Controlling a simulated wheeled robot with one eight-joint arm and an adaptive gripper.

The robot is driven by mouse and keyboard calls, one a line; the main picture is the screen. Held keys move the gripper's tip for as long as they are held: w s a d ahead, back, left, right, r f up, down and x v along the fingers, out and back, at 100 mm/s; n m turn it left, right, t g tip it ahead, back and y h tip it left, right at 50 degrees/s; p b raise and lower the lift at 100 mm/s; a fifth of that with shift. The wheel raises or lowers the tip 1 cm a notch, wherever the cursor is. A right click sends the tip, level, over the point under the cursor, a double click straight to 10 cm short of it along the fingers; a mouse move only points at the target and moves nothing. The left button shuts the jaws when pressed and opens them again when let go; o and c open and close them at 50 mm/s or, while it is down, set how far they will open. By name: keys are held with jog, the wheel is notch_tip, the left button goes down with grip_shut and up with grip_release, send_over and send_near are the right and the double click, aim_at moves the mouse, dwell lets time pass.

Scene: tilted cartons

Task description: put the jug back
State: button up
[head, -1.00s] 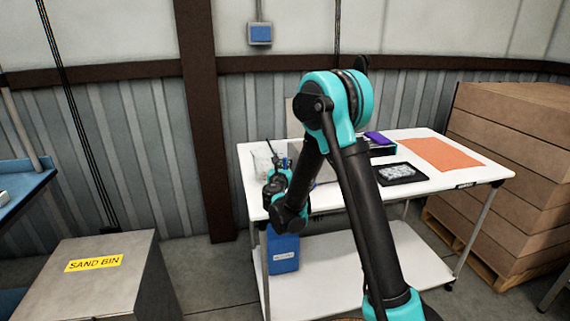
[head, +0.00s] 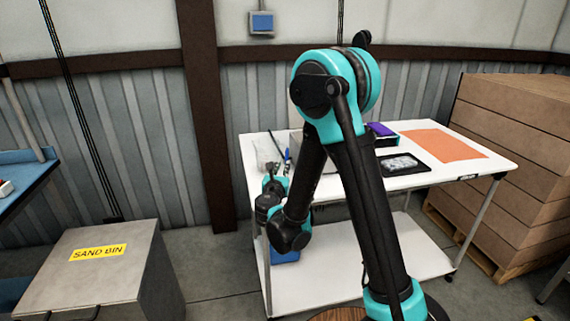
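A clear, see-through vessel (head: 262,152) stands at the left end of the white table (head: 440,178); it may be the jug, but its shape is too faint to be sure. My gripper (head: 274,170) is at the table's left end, close beside the vessel. It is small and partly hidden by my own wrist, so I cannot tell whether its fingers are open or hold anything. A blue container (head: 287,257) on the lower shelf is mostly hidden behind my arm.
A black tray (head: 404,164), an orange mat (head: 444,145) and a purple item (head: 382,129) lie farther right on the table. Stacked cartons (head: 510,130) stand at the right. A grey sand bin (head: 100,280) stands at the left, with clear floor between it and the table.

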jog(key=shift+s, duration=0.25)
jog(key=d+m+g+h, duration=0.1)
jog(key=d+m, duration=0.1)
jog(key=d, duration=0.2)
jog(key=s+d+f+m+g+h, duration=0.1)
jog(key=d+m, duration=0.2)
jog(key=d, duration=0.1)
jog(key=d+m+g, duration=0.1)
jog(key=d+m, duration=0.2)
jog(key=d, duration=0.1)
jog(key=shift+s+d+f+g+h, duration=0.15)
jog(key=shift+s+g+h, duration=0.2)
jog(key=shift+g+h, duration=0.05)
jog(key=s+d+f+m+g, duration=0.4)
jog(key=s+d+m, duration=0.3)
jog(key=d+m, duration=0.35)
jog(key=s+d+f+m+g+y, duration=0.1)
jog(key=s+f+m+g+y, duration=0.1)
jog(key=s+m, duration=0.6)
jog(key=s+d+f+m+g+y, duration=0.1)
jog(key=s+f+m+g, duration=0.3)
jog(key=s+m, duration=0.4)
jog(key=s+y, duration=0.1)
jog(key=s, duration=0.3)
jog(key=shift+f+y, duration=0.2)
jog(key=shift+y, duration=0.1)
